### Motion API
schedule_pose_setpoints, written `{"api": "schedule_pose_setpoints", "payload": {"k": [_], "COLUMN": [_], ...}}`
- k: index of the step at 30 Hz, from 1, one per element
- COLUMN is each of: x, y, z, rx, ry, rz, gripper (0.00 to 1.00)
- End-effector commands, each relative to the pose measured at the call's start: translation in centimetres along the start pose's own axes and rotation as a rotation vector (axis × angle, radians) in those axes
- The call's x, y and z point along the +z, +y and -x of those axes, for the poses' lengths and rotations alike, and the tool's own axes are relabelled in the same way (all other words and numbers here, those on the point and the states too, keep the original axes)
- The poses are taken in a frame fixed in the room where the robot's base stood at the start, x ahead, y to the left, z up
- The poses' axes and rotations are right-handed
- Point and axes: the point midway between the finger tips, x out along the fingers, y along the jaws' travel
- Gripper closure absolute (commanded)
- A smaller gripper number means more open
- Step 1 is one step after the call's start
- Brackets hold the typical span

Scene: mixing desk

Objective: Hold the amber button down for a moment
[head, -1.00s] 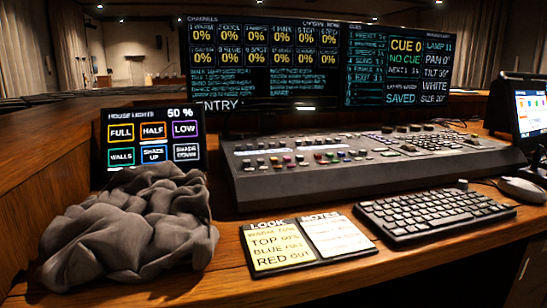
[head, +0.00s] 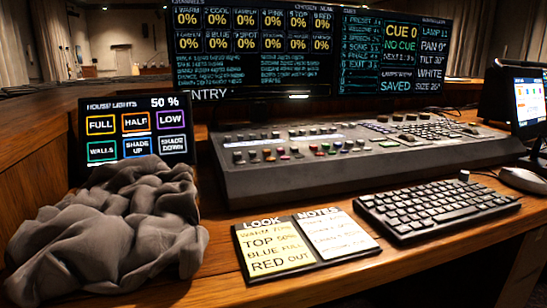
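The mixing desk (head: 360,172) is a dark console with rows of small buttons and faders, standing in the middle of the wooden desk. A row of small coloured buttons (head: 285,153) runs along its left front part, with red, green and pale caps among them. They are too small for me to tell surely which one is amber. A house-lights screen (head: 133,132) at the left has an orange-outlined HALF tile (head: 136,122). My gripper is not in view.
A crumpled grey cloth (head: 110,235) lies at the left front, covering the screen's lower edge. A note folder (head: 264,247), a keyboard (head: 437,208) and a mouse (head: 523,180) lie before the console. Large monitors (head: 310,92) stand behind it.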

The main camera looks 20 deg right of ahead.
Motion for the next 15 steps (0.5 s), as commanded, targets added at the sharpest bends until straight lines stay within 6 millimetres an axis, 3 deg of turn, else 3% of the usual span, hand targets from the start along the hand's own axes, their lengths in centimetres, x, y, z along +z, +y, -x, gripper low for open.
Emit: {"api": "schedule_pose_setpoints", "payload": {"k": [3,15], "x": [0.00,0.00], "y": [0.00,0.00], "z": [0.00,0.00], "rx": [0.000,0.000], "ry": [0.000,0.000], "rz": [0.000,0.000], "gripper": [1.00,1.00]}}
